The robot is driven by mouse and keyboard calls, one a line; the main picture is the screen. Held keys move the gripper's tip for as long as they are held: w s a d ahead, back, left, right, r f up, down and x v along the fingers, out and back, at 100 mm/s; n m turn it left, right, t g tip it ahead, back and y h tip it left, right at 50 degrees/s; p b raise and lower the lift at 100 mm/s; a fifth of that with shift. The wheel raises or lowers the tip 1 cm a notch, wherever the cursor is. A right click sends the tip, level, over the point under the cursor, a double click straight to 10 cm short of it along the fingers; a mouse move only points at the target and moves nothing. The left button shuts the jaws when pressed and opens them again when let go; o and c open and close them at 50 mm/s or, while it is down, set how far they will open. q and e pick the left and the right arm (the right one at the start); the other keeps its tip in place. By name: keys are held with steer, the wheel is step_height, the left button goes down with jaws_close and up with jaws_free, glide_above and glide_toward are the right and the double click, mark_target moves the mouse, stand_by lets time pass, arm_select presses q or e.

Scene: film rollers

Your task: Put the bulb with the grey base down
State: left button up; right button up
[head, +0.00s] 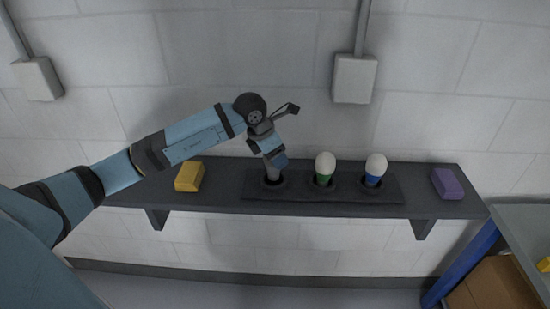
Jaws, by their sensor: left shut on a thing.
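The bulb with the grey base (273,173) stands at the left socket of a dark holder strip (393,190) on a wall shelf. Its upper part is hidden behind my left gripper (275,158), which comes down from above and is shut on it. Whether the base is fully seated in the socket cannot be told. A white bulb with a green base (324,167) stands upright in the middle socket. A white bulb with a blue base (375,168) stands upright in the right socket. My right gripper is not in view.
The dark shelf (225,200) carries a yellow block (189,176) left of the strip and a purple block (447,183) at its right end. A grey table (525,225) with a blue leg and a cardboard box (495,285) below are at lower right.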

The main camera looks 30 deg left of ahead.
arm_select(q)
steer(key=shift+f, duration=0.9)
steer(key=o, duration=0.9)
steer(key=shift+f, duration=0.1)
steer(key=shift+o, duration=0.2)
